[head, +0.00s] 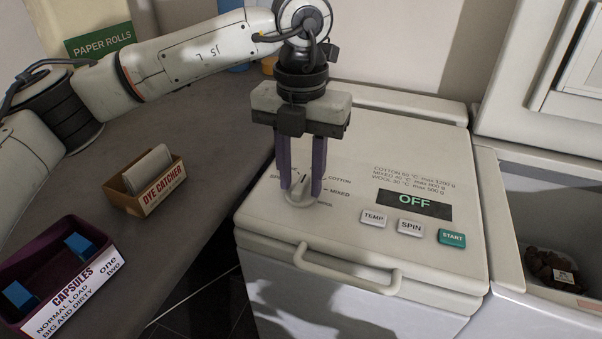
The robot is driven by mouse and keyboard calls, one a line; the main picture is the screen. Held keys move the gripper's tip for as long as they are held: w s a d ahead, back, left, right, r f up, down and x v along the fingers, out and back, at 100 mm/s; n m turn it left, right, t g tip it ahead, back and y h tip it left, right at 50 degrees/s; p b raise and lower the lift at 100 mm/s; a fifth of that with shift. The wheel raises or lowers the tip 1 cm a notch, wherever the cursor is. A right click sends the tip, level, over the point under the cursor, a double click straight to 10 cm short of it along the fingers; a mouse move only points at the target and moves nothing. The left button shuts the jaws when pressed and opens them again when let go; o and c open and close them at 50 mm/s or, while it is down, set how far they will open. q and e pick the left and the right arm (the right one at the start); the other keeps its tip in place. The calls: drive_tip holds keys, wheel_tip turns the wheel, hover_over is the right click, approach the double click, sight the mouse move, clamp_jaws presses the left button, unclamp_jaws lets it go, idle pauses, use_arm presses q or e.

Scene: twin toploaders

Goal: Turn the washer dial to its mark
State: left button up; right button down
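The washer dial (299,197) is a round white knob with a raised grip, on the left of the white washer's sloped top panel (350,150). Labels beside it read COTTON, MIXED and, lower down, one that looks like WOOL; another on its left is partly hidden by a finger. My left gripper (301,190) points down over the dial, its two purple fingers apart, one on each side of the raised grip. A gap shows between the fingers; I cannot tell whether they touch the knob. The washer display (414,204) reads OFF. My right gripper is not in view.
TEMP (373,218), SPIN (411,227) and green START (452,237) buttons lie right of the dial. A handle (347,271) juts from the front edge. A dye catcher box (150,190) and purple capsules box (60,270) stand on the grey counter. An open second machine (550,220) stands right.

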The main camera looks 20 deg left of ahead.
sight(301, 183)
use_arm(q)
wheel_tip(301, 183, up, 10)
drive_tip(key=shift+r+p, duration=0.15)
drive_tip(key=shift+p, duration=0.2)
idle(0.4)
wheel_tip(301, 183, down, 10)
drive_tip(key=shift+f+b, duration=0.1)
drive_tip(key=shift+b, duration=0.3)
drive_tip(key=shift+m, duration=0.3)
